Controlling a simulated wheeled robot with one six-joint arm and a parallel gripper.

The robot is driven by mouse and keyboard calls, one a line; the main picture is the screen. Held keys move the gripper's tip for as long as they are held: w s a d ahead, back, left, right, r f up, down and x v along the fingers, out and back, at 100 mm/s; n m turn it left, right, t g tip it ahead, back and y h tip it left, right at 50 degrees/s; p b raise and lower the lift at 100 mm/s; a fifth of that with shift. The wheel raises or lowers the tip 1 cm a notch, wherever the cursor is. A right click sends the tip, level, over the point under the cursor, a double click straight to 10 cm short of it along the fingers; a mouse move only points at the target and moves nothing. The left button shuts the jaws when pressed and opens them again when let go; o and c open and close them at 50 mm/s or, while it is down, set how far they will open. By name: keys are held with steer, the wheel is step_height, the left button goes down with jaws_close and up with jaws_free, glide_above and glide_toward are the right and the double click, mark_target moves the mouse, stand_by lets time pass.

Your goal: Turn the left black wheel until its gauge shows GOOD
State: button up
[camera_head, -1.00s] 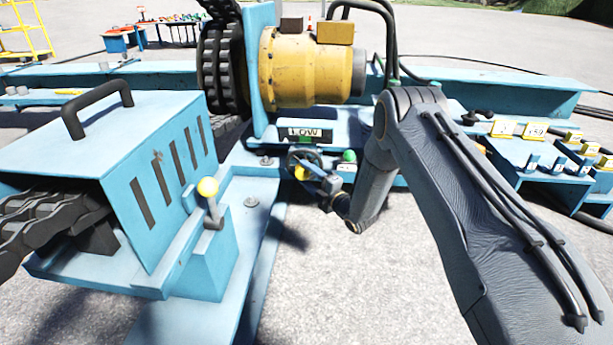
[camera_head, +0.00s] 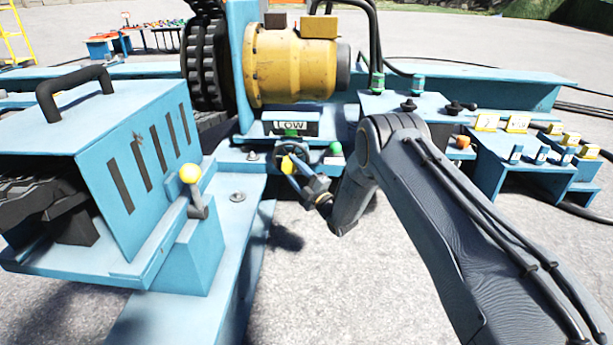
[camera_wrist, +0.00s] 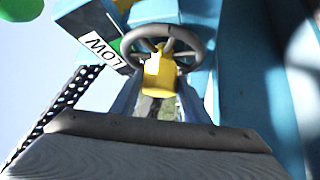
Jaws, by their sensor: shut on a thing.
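The black wheel (camera_head: 291,149) is a small spoked handwheel below a white gauge plate (camera_head: 290,126) that reads LOW, with a green patch under it. In the wrist view the wheel (camera_wrist: 165,42) fills the upper middle, and the gauge plate (camera_wrist: 102,48) reads LOW beside it. A yellow knob (camera_wrist: 160,72) stands at the wheel's near rim; in the head view the knob (camera_head: 287,165) is at the wheel's lower edge. My gripper (camera_head: 297,172) reaches it from the lower right. Its fingers (camera_wrist: 160,98) are on both sides of the yellow knob, shut on it.
A green button (camera_head: 335,149) sits just right of the wheel. A yellow motor drum (camera_head: 290,68) stands above. At left is a blue slotted box (camera_head: 120,170) with a yellow-topped lever (camera_head: 191,174). Black knobs (camera_head: 408,104) and yellow number tags (camera_head: 487,122) lie to the right.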

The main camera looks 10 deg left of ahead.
steer(key=m+t, duration=0.1)
steer(key=m, duration=0.1)
steer(key=m+t+b, duration=0.1)
steer(key=m+t, duration=0.2)
steer(key=shift+s+a+f+m+b, duration=0.1)
steer(key=shift+a+f+m+b, duration=0.1)
steer(key=shift+f+m+b, duration=0.15)
steer(key=shift+m+t+h, duration=0.35)
steer(key=shift+t+h, duration=0.05)
steer(key=shift+t, duration=0.1)
steer(key=o, duration=1.5)
steer(key=p+v, duration=0.3)
steer(key=v, duration=0.4)
steer(key=shift+s+d+f, duration=0.2)
steer(key=shift+d, duration=0.05)
